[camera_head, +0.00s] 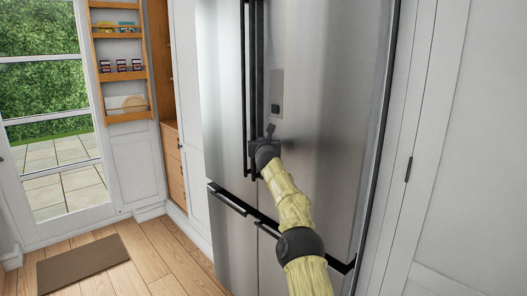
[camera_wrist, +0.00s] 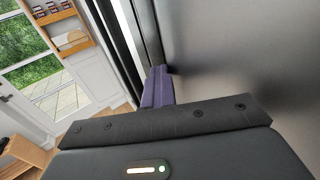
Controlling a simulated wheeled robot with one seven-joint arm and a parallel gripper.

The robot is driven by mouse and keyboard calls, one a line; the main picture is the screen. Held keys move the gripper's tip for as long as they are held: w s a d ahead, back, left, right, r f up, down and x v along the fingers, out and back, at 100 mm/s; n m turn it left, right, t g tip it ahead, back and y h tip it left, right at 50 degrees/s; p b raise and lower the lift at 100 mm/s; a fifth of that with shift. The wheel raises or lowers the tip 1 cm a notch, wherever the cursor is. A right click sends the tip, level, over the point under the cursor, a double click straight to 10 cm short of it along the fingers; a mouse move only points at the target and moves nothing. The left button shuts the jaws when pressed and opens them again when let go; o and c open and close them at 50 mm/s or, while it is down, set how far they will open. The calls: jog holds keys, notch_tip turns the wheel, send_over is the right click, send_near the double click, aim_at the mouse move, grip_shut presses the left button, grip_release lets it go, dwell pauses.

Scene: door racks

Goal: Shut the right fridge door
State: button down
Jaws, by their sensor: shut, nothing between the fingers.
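The right fridge door (camera_head: 325,110) is a tall brushed-steel upper door, and its surface fills the right side of the wrist view (camera_wrist: 245,60). It looks flush with the left fridge door (camera_head: 222,85), or nearly so; I cannot tell if a small gap is left. Two long dark vertical handles (camera_head: 246,90) stand side by side where the doors meet. My gripper (camera_head: 270,132) is in front of the right door, just right of the handles. Its fingers (camera_wrist: 158,88) are shut and empty, with the tips at or very close to the door surface.
Lower fridge drawers (camera_head: 232,235) with dark handles lie below. White panels (camera_head: 450,150) stand close on the right. A glass door (camera_head: 50,130) with a wooden rack (camera_head: 120,60), a wooden cabinet (camera_head: 174,165) and a brown mat (camera_head: 82,262) are at left. The floor there is clear.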

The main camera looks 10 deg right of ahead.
jog(key=shift+s+d+b, duration=0.1)
jog(key=shift+d+b, duration=0.2)
jog(key=shift+d, duration=0.05)
jog(key=s+a+b, duration=0.3)
jog(key=s+b, duration=1.4)
